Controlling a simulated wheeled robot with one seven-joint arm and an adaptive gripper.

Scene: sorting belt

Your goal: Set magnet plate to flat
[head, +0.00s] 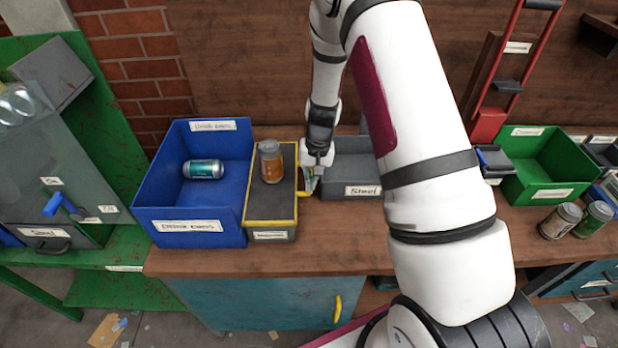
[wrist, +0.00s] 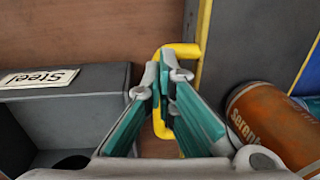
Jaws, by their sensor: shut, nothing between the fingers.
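The magnet plate (head: 255,207) is a dark plate with a yellow border on a box, between the blue bin and the grey bin. An orange can (head: 271,162) stands upright on it; in the wrist view the can (wrist: 272,122) shows at the right. A yellow handle (wrist: 184,50) sticks out from the plate's right side. My gripper (head: 312,186) is beside that handle, between the plate and the grey bin. In the wrist view its teal fingers (wrist: 166,88) are shut with nothing between them, over the handle and hiding part of it. The plate's exact tilt is hard to tell.
A blue bin (head: 190,240) labelled for drink cans holds a teal can (head: 203,169). The grey Steel bin (head: 345,190) is close on my gripper's right. A green bin (head: 540,193) and two cans (head: 560,221) are farther right. The bench front (head: 240,262) is clear.

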